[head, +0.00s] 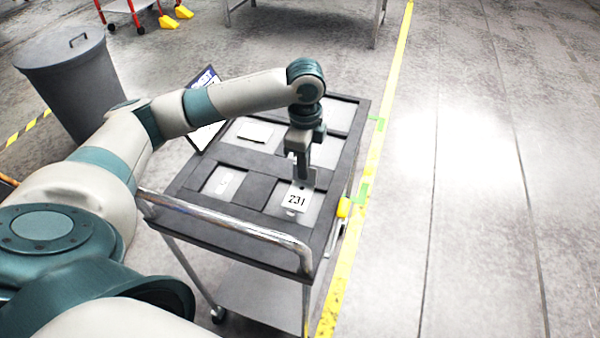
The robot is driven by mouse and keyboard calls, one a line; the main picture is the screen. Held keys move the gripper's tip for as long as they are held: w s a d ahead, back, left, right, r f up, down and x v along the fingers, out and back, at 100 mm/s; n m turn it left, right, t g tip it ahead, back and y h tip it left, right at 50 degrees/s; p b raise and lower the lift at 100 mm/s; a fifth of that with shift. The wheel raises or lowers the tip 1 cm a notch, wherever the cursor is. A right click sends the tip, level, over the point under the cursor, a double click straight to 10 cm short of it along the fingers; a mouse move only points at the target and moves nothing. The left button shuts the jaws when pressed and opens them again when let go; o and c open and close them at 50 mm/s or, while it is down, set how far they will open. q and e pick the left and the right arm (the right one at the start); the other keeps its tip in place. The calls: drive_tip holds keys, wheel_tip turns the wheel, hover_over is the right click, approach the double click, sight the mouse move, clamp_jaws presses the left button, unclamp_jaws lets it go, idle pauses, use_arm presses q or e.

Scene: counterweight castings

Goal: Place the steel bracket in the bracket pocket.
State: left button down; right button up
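My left gripper (303,170) points down over the near right pocket (313,211) of the dark tray on the cart. Its fingers look close together on a small grey metal piece with a dark hole, which looks like the steel bracket (309,180). The bracket is at or just above the pocket; I cannot tell whether it touches the floor. The gripper hides part of the bracket. My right gripper is not in view.
A chrome handle (235,225) crosses the near side. A grey bin (70,80) stands left; floor at right is clear.

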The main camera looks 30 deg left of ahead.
sight(299, 188)
use_arm(q)
drive_tip(key=shift+w+a+f, duration=0.25)
drive_tip(key=shift+a+f, duration=0.2)
drive_tip(key=shift+a, duration=0.25)
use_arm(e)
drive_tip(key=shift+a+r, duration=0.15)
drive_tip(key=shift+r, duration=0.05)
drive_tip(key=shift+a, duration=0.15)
use_arm(q)
drive_tip(key=shift+f, duration=0.1)
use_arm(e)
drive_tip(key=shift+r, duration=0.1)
use_arm(q)
wheel_tip(299, 188, down, 3)
drive_tip(key=shift+r+p, duration=0.15)
drive_tip(key=shift+p, duration=0.65)
drive_tip(key=shift+f, duration=0.55)
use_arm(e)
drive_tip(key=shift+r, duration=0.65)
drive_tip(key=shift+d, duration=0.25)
